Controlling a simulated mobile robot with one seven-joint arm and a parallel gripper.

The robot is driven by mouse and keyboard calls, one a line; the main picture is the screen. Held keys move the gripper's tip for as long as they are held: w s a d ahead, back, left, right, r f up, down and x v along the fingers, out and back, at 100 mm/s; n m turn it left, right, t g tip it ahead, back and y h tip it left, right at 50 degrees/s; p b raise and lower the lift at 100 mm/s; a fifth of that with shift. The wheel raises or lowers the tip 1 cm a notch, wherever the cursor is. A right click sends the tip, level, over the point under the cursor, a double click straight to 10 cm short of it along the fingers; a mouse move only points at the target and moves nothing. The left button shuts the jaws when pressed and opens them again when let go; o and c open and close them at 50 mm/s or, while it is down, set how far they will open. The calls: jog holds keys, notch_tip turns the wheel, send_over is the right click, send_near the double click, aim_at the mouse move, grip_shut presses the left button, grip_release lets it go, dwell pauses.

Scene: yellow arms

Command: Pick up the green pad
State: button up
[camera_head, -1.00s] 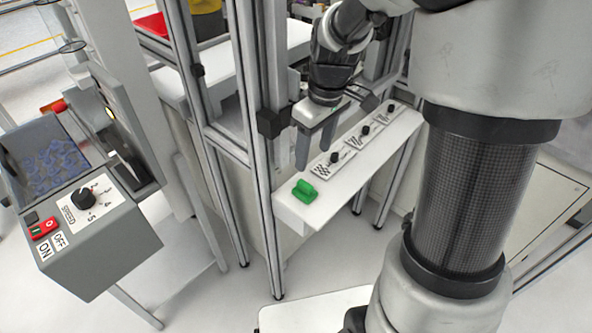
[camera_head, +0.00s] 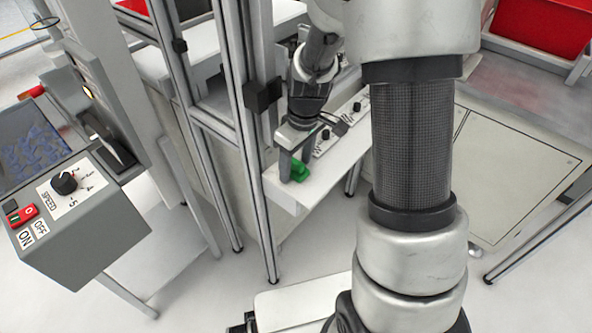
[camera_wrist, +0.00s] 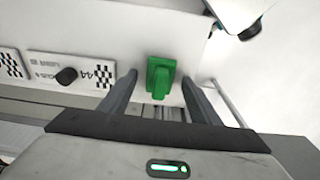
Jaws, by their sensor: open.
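The green pad (camera_head: 299,171) lies near the front left end of a white shelf (camera_head: 322,182). In the head view my gripper (camera_head: 295,165) is right at the pad, and a finger hides part of it. In the wrist view the green pad (camera_wrist: 160,76) shows as a block with a raised part, near the shelf's end. My gripper (camera_wrist: 158,88) is open there, one finger on each side of the pad with gaps between. Whether the fingers reach down to the pad's height is hard to tell.
Black-knobbed plates with checkered marks (camera_wrist: 70,74) lie along the shelf beside the pad. A metal frame post (camera_head: 262,130) stands close left of my gripper. A grey control box with a speed knob (camera_head: 75,215) is at the left.

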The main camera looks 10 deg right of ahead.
aim_at(295, 160)
jog(key=c, duration=1.1)
jog(key=shift+r, duration=0.1)
jog(key=shift+r, duration=0.5)
notch_tip(295, 160, up, 2)
jog(key=shift+r+p, duration=0.15)
jog(key=shift+p, duration=0.4)
jog(key=s+d, duration=0.3)
jog(key=s, duration=0.2)
jog(key=s+d, duration=0.7)
jog(key=s, duration=0.2)
jog(key=shift+s+d, duration=0.25)
jog(key=shift+s, duration=0.05)
